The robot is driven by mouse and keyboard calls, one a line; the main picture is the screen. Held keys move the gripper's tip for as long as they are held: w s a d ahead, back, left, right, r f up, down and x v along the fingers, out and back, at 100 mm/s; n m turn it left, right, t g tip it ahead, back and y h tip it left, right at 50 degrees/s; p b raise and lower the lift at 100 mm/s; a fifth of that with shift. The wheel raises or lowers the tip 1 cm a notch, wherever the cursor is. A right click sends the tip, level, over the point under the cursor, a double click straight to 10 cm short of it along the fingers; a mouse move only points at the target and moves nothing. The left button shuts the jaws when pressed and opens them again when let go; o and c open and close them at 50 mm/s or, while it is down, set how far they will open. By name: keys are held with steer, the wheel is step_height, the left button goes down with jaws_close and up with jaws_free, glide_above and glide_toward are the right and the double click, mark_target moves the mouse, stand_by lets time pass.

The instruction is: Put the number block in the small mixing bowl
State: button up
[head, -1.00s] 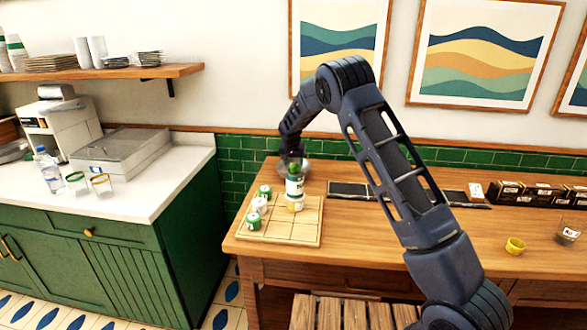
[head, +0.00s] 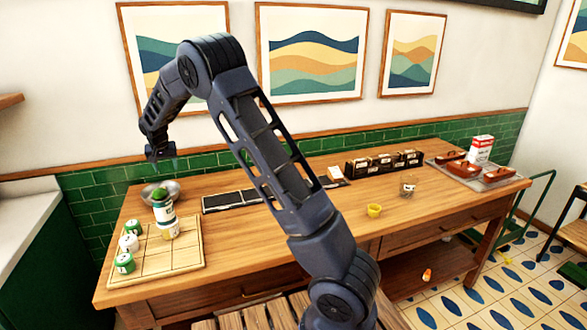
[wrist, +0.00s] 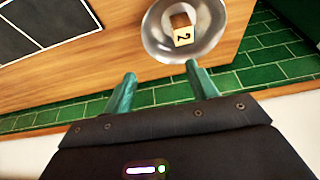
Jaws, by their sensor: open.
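The small metal mixing bowl (head: 172,188) stands on the wooden table near its back left edge, partly hidden behind a bottle in the head view. The bowl (wrist: 152,40) also shows at the top of the wrist view. The number block (wrist: 182,30), a small wooden cube with a black 2, lies inside it. The block cannot be made out in the head view. My gripper (head: 160,156) is above the bowl and apart from it. In the wrist view its green fingers (wrist: 160,73) are spread and empty, with the block beyond them.
Dark panels (head: 235,199), a yellow cup (head: 374,210) and a glass jar (head: 408,186) are to the right. A green tiled wall is close behind.

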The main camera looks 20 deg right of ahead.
steer(key=s+d+r, duration=0.6)
steer(key=d, duration=0.3)
steer(key=s+d+r, duration=0.5)
steer(key=s+d, duration=0.1)
steer(key=d, duration=0.3)
steer(key=s+d+r, duration=0.6)
steer(key=d, duration=0.3)
steer(key=s+d, duration=0.4)
steer(key=s, duration=0.6)
steer(key=s+d+f, duration=0.1)
steer(key=s+d, duration=0.3)
steer(key=s, duration=0.6)
steer(key=s+d+f, duration=0.1)
steer(key=s+d, duration=0.4)
steer(key=s, duration=0.5)
steer(key=shift+s+f, duration=0.2)
steer(key=shift+s, duration=0.2)
